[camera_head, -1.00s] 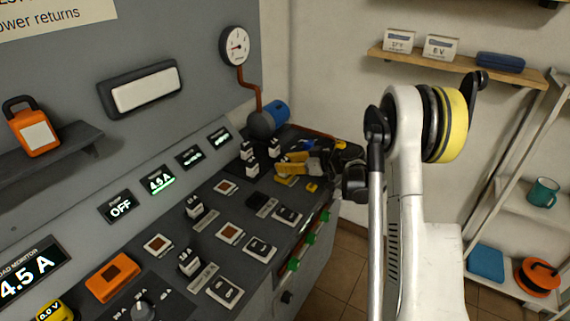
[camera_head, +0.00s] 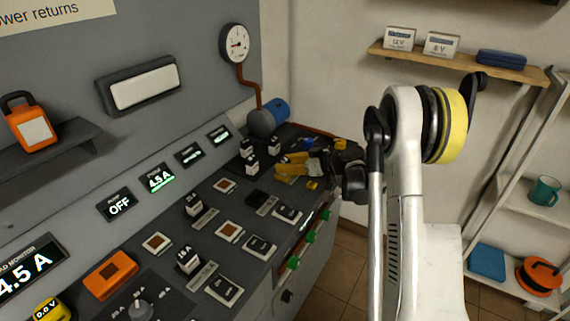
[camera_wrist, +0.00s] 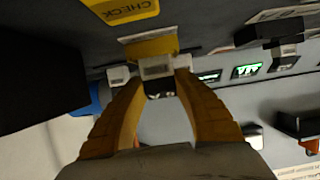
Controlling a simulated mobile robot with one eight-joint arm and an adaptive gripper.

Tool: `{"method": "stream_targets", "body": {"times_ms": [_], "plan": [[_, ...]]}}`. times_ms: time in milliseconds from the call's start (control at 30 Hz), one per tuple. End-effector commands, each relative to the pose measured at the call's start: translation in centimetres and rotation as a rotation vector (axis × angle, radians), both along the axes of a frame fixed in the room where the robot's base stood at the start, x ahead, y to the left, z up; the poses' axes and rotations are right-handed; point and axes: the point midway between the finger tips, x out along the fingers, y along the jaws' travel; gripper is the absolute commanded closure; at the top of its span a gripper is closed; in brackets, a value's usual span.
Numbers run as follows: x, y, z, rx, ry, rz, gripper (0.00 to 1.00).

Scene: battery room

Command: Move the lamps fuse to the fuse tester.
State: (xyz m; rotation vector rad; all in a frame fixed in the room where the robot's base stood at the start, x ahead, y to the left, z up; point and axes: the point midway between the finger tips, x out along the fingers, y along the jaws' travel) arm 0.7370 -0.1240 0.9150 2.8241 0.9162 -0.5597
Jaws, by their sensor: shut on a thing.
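My gripper (camera_head: 290,166) is over the far end of the dark sloping console in the head view. In the wrist view its two orange fingers (camera_wrist: 160,80) are shut on a small white-and-black fuse (camera_wrist: 156,68). Its lettering is too small to read, so I cannot confirm that it is the lamps fuse. A yellow block (camera_wrist: 150,47) is right behind the fuse, and I cannot tell whether they touch. A yellow plate (camera_wrist: 120,10) marked CHECK lies beyond. These yellow parts may belong to the fuse tester, but no such name is legible.
Other black-and-white fuses or plugs (camera_head: 193,203) stand on the console (camera_head: 180,240). Two more (camera_head: 247,147) (camera_head: 274,145) stand close to my gripper. A blue motor (camera_head: 279,111) and a gauge (camera_head: 236,43) are behind. A wooden shelf (camera_head: 460,62) is on the right wall.

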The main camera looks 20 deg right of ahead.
Motion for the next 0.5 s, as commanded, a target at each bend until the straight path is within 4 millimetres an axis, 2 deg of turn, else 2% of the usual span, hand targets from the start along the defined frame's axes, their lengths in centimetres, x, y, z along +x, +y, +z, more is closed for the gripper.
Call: {"method": "stream_targets", "body": {"times_ms": [33,67,367,500], "plan": [[0.00,0.00,-0.17,0.000,0.000,0.000,0.99],[0.00,0.00,-0.13,0.000,0.000,0.000,0.60],[-0.04,-0.03,-0.05,0.000,0.000,0.000,0.60],[-0.65,-0.53,0.29,0.000,0.000,-0.001,0.60]]}}
